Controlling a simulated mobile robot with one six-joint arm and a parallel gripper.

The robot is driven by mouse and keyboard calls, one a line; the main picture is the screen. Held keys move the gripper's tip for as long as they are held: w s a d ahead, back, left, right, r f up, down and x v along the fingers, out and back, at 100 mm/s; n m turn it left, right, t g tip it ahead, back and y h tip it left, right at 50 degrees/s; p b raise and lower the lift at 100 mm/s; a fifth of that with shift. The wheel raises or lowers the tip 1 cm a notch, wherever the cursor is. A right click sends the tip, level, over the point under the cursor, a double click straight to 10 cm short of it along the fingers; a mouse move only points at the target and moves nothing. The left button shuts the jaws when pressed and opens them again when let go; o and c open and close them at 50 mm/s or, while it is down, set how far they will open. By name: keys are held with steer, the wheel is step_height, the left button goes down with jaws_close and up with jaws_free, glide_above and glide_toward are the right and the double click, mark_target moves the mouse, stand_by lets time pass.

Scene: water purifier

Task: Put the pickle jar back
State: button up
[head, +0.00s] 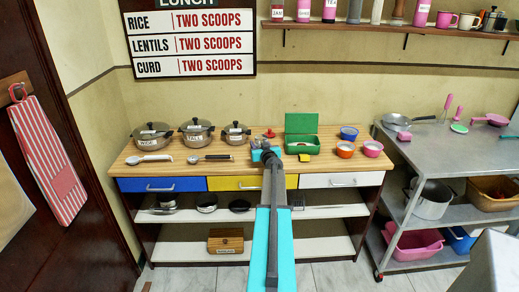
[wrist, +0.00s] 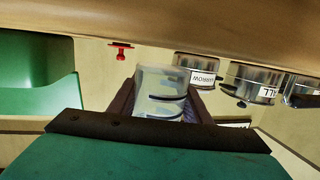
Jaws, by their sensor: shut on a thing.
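My gripper (head: 265,148) is at the end of my outstretched arm, over the middle of the wooden counter. In the wrist view, which is upside down, my gripper (wrist: 160,95) is shut on a clear, translucent jar (wrist: 163,82) with dark bands. I cannot read any label on it, so I cannot tell for sure that it is the pickle jar. In the head view my arm and gripper mostly hide it.
An open green box (head: 302,122) stands just right of my gripper. Lidded steel pots (head: 197,131) line the counter's left. Small bowls (head: 372,148) stand at the right. A small red item (head: 269,133) is behind my gripper. A wall shelf (head: 390,28) holds bottles and mugs.

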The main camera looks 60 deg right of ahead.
steer(key=shift+f, duration=0.75)
steer(key=shift+f, duration=0.15)
steer(key=o, duration=1.1)
steer(key=shift+s+a, duration=0.1)
steer(key=shift+v, duration=5.9)
